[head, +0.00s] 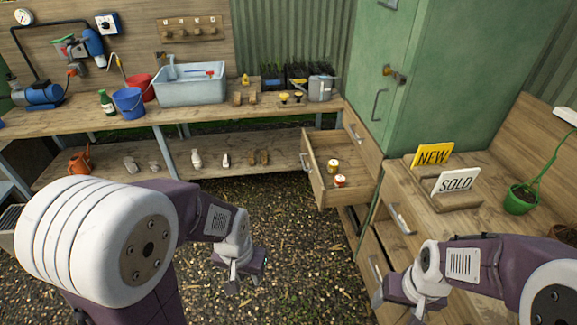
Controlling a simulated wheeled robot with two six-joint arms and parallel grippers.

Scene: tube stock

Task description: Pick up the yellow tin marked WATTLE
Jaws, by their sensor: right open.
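A small yellow-topped tin (333,165) stands in the open wooden drawer (319,151). A red tin (340,181) stands close in front of it in the same drawer. The lettering on both tins is too small to read. My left gripper (236,281) points down over the gravel, left of and nearer than the drawer, and touches neither tin. I cannot tell how far its fingers are apart. My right gripper (421,308) is open and empty at the lower right, in front of the closed drawers, away from the tins.
The back bench (215,112) carries a sink (190,84) and buckets. Gravel between is clear.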

